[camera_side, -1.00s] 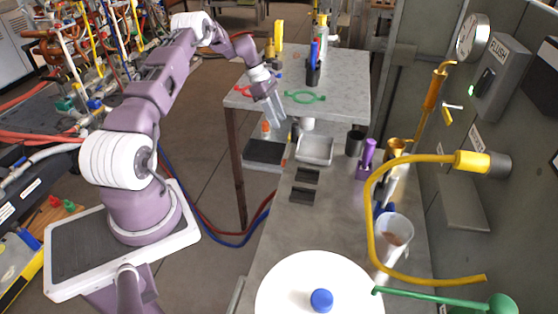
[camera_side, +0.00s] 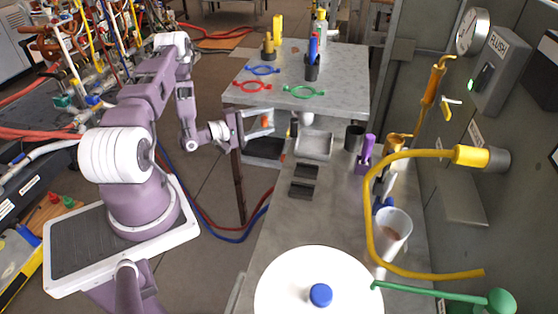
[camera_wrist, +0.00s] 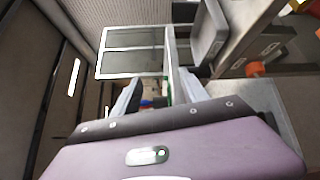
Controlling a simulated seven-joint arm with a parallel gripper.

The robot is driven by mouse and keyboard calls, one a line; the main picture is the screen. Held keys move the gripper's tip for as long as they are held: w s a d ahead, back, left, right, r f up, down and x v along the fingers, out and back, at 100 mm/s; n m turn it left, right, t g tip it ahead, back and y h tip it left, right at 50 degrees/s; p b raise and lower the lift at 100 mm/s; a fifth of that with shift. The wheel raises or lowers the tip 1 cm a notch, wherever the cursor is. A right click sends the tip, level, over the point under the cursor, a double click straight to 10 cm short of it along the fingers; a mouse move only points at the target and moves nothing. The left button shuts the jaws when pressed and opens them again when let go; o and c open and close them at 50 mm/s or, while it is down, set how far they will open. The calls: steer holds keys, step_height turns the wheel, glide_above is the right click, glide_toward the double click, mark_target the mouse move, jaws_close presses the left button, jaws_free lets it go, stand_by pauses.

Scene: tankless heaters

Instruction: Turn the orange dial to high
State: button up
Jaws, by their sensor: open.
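A small orange piece (camera_side: 265,121) shows in the side view below the far table's front edge, above a dark tray. I cannot tell for sure that it is the dial, and no setting marks are readable. My gripper (camera_side: 273,120) points right there, and its two fingers appear above and below the orange piece in the picture. Contact cannot be told. In the wrist view my gripper (camera_wrist: 158,78) is open with nothing held between the fingers. An orange thing (camera_wrist: 255,69) lies to the right of the fingers there, partly hidden.
The grey table (camera_side: 345,85) beyond holds red, blue and green rings and a dark pen cup. The bench has a grey tray (camera_side: 314,146), a purple object (camera_side: 366,150) and a white round lid (camera_side: 290,275). A yellow hose (camera_side: 372,215) arches along the wall.

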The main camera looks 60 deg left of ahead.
step_height(320, 180, down, 19)
steer(key=s+y, duration=0.1)
steer(key=y, duration=0.1)
steer(key=w+a, duration=0.1)
steer(key=w, duration=0.5)
steer(key=shift+w+f, duration=0.35)
steer(key=shift+f, duration=0.1)
jaws_close()
